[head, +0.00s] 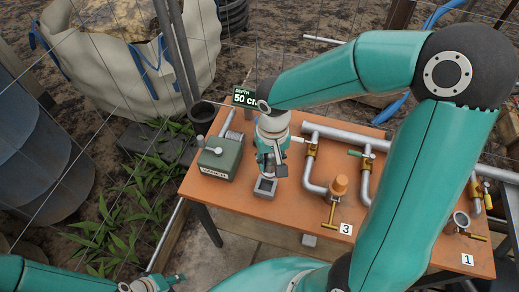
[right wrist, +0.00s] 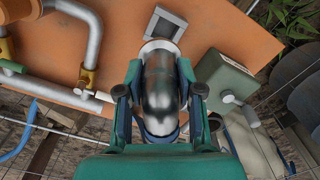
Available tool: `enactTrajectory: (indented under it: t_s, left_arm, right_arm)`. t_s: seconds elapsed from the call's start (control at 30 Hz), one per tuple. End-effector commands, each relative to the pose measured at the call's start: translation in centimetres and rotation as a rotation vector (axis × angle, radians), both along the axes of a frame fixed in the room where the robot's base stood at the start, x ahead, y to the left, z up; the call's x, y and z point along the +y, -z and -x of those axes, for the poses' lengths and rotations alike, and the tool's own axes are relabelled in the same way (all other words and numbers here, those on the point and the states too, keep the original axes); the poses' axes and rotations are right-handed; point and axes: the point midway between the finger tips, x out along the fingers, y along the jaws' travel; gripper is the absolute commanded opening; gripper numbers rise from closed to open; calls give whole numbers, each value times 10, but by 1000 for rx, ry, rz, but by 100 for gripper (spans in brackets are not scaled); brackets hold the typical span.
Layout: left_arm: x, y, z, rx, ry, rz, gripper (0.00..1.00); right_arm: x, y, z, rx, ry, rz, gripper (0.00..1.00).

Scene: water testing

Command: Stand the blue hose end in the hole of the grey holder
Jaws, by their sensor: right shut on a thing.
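The grey holder (head: 265,188) is a small square block with a hole, on the orange table; it also shows at the top of the right wrist view (right wrist: 168,22). My right gripper (head: 272,165) points down just behind the holder in the head view. It is shut on a shiny metal cylinder (right wrist: 160,80) with a pale collar and some blue at its near end, which I take for the hose end. The cylinder appears apart from the holder, but its height above the table is unclear. My left gripper (head: 158,284) is at the bottom left, off the table; its jaws are unclear.
A green box (head: 222,156) with a lever stands left of the holder. Metal pipes with brass valves (head: 336,188) and number tags fill the right side. A depth sign (head: 244,98) stands behind. The orange table's (head: 225,190) front left is bare.

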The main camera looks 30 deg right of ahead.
Motion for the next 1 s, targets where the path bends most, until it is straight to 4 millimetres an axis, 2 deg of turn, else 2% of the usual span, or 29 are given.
enactTrajectory:
  t_s: [0.2,0.43,1.0]
  left_arm:
    - [0,0,0,1,0,0,40]
    - [0,6,0,0,0,0,40]
    - [0,52,0,0,0,0,40]
  right_arm:
    - [9,0,-8,0,-31,0,0]
    - [11,2,-8,-3,-34,0,0]
    - [8,51,-6,-2,-26,0,0]
